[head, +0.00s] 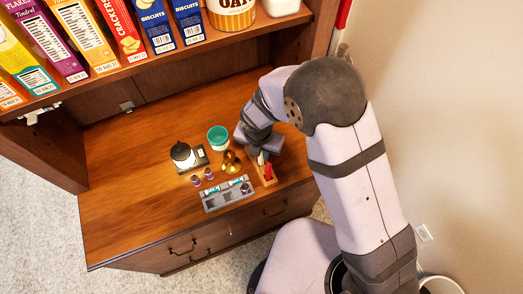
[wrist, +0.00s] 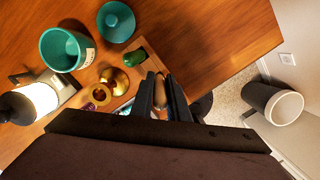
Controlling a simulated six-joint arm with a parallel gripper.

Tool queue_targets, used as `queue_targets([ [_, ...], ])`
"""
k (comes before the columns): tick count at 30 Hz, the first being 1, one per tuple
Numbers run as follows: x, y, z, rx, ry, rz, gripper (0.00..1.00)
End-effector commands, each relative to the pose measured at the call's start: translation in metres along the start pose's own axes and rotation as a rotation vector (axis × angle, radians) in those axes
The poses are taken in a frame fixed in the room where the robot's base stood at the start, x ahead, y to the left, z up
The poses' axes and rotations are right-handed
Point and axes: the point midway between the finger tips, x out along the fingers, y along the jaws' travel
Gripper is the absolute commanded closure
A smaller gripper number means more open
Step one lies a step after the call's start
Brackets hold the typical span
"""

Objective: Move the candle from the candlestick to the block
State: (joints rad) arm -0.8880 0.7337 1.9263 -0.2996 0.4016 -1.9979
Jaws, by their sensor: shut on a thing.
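My gripper (head: 262,152) is over the right side of the desk and is shut on a slim pale thing, seemingly the candle (head: 261,158). In the wrist view, a tan piece of it shows between the two dark fingers (wrist: 161,82). Most of it is hidden by the fingers. The brass candlestick (head: 231,162) stands to the left of the gripper, apart from it; it also shows in the wrist view (wrist: 115,79). A light wooden piece, perhaps the block (head: 261,181), lies just below the gripper. Whether the candle touches it I cannot tell.
A red thing (head: 268,172) is at the wooden piece; a green one (wrist: 134,58) shows there too. A teal cup (head: 218,138), a lit lamp (head: 183,155) and a grey tray (head: 227,195) stand nearby. The desk's left side is clear. A shelf of boxes hangs above.

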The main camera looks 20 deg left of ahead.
Motion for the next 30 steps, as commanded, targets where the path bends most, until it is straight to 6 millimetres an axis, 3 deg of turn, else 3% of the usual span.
queue_targets([
  [29, 0.016, 0.000, -0.002, 0.000, 0.000, 0.000, 1.00],
  [30, 0.016, 0.000, -0.002, 0.000, 0.000, 0.000, 0.83],
])
